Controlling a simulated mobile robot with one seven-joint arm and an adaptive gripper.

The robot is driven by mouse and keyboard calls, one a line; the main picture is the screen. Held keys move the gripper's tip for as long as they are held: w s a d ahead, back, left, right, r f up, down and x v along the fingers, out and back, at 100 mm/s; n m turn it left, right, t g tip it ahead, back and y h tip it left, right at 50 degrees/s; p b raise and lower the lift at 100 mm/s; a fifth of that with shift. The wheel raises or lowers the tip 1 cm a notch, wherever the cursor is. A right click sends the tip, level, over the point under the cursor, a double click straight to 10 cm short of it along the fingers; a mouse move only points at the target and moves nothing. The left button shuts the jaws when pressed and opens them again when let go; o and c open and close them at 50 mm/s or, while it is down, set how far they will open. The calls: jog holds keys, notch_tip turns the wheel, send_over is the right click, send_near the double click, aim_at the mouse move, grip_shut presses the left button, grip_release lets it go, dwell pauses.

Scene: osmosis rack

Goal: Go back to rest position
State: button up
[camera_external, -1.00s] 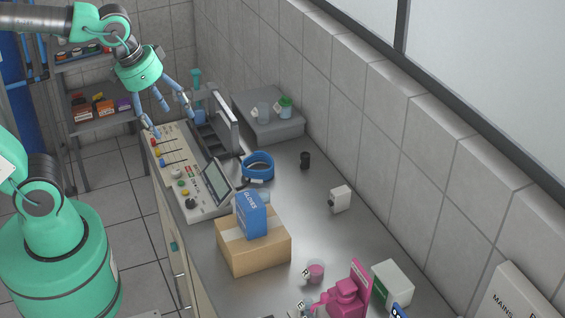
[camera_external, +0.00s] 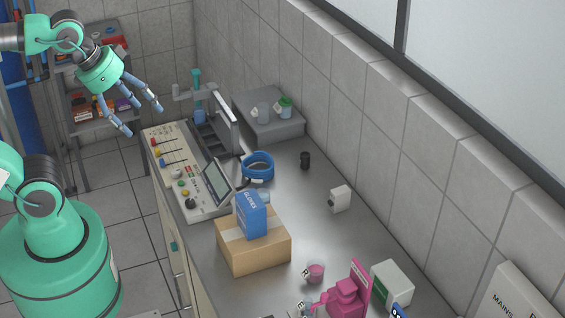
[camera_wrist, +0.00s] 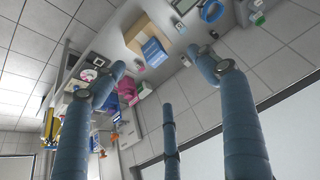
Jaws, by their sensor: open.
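My gripper (camera_external: 136,118) is open and empty. In the external view it hangs in the air at the upper left, with its fingers spread apart, up and to the left of the control panel (camera_external: 185,165). The panel has sliders, coloured knobs and a small screen, and lies on the far left of the metal counter (camera_external: 290,190). In the wrist view, the spread blue fingers of my gripper (camera_wrist: 165,100) have nothing between them.
A cardboard box (camera_external: 253,250) with a blue gloves box (camera_external: 251,214) on top stands on the counter. A blue ring (camera_external: 257,166), a black cup (camera_external: 305,160) and a white box (camera_external: 340,199) stand nearby. Shelves (camera_external: 100,133) stand behind my gripper. A tiled wall borders the right.

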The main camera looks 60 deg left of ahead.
notch_tip(320, 180, down, 7)
jog(key=b, duration=0.7)
jog(key=shift+f, duration=0.2)
